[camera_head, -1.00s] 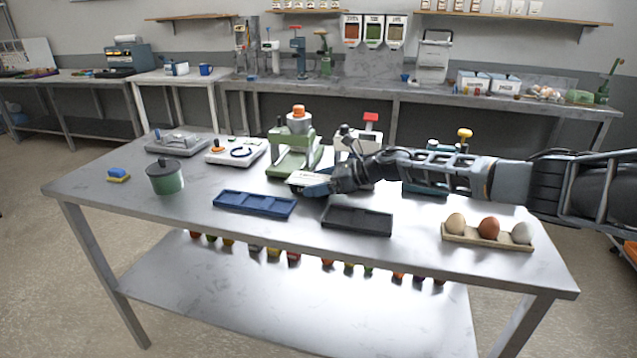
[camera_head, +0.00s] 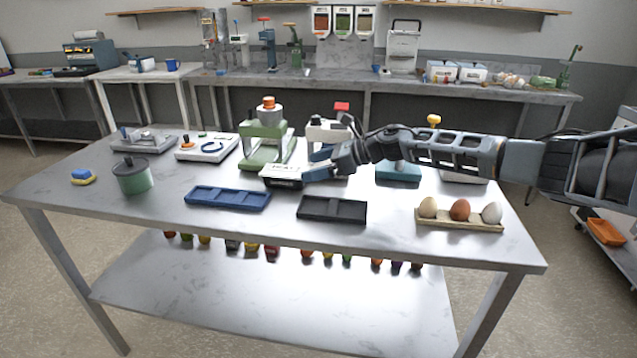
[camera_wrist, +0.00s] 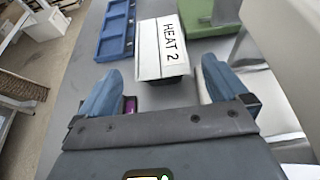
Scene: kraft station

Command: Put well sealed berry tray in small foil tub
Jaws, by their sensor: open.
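My gripper (camera_head: 306,175) is open above the middle of the steel table. In the wrist view its two blue fingers (camera_wrist: 162,68) stand wide apart with nothing held between them. A white box marked HEAT 2 (camera_wrist: 160,48) lies just beyond the fingertips; it also shows in the head view (camera_head: 283,171), beside the fingers. A small magenta piece (camera_wrist: 130,104) shows beside the left finger, partly hidden by the gripper; I cannot tell what it is. I cannot make out the sealed berry tray or the small foil tub for certain in either view.
A green press (camera_head: 266,145) stands behind the box. Eggs sit in a holder (camera_head: 460,225) at right, a green pot (camera_head: 133,177) at left.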

